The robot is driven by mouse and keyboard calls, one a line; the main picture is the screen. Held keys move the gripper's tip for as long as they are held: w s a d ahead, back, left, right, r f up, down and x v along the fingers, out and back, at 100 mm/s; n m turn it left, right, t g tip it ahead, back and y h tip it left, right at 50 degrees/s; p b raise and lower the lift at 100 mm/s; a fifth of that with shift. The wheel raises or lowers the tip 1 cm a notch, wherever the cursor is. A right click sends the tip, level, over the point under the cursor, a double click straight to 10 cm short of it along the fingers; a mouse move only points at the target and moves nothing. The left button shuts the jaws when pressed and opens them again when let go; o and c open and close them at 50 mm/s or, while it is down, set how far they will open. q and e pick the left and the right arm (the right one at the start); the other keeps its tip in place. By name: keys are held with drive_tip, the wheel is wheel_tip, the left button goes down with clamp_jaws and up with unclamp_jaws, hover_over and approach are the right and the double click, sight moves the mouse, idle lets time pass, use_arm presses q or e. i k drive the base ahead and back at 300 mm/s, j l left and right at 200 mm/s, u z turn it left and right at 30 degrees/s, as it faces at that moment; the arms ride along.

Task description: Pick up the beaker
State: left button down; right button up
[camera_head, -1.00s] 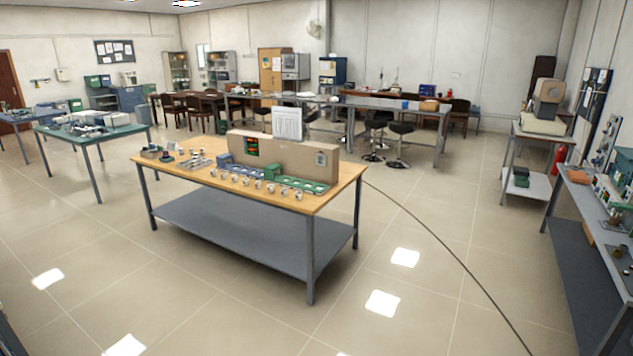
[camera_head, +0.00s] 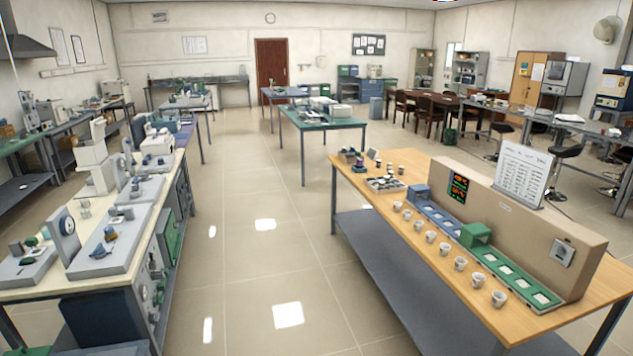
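I cannot make out a beaker for certain. A row of several small white cups (camera_head: 445,249) stands along the front edge of a wooden-topped table (camera_head: 375,212) at the right. A few more small cups (camera_head: 388,168) stand at that table's far left end, beside a small tray (camera_head: 384,184). Neither of my grippers is in view, so their distance from these things does not show.
A bench with grey instruments (camera_head: 110,240) stands at the left. A green-topped table (camera_head: 325,120) is farther back. The tiled floor (camera_head: 265,200) between the bench and the wooden table is clear. A panel with a red display (camera_head: 459,188) stands on the wooden table.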

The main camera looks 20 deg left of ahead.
sight(44, 228)
drive_tip(key=i+j+u, duration=0.25)
drive_tip(key=i+u, duration=0.25)
drive_tip(key=i, duration=0.55)
drive_tip(key=i+l+u, duration=0.2)
drive_tip(key=i+u, duration=0.25)
drive_tip(key=i, duration=0.65)
drive_tip(key=i+u, duration=0.25)
drive_tip(key=i, duration=0.2)
drive_tip(key=i+u, duration=0.25)
drive_tip(key=i, duration=0.2)
drive_tip(key=i+l+u, duration=0.25)
drive_tip(key=i, duration=0.2)
drive_tip(key=i+l+u, duration=0.25)
drive_tip(key=i, duration=0.15)
drive_tip(key=i+u, duration=0.3)
drive_tip(key=i+l+u, duration=0.3)
drive_tip(key=i+j, duration=0.05)
drive_tip(key=j, duration=0.05)
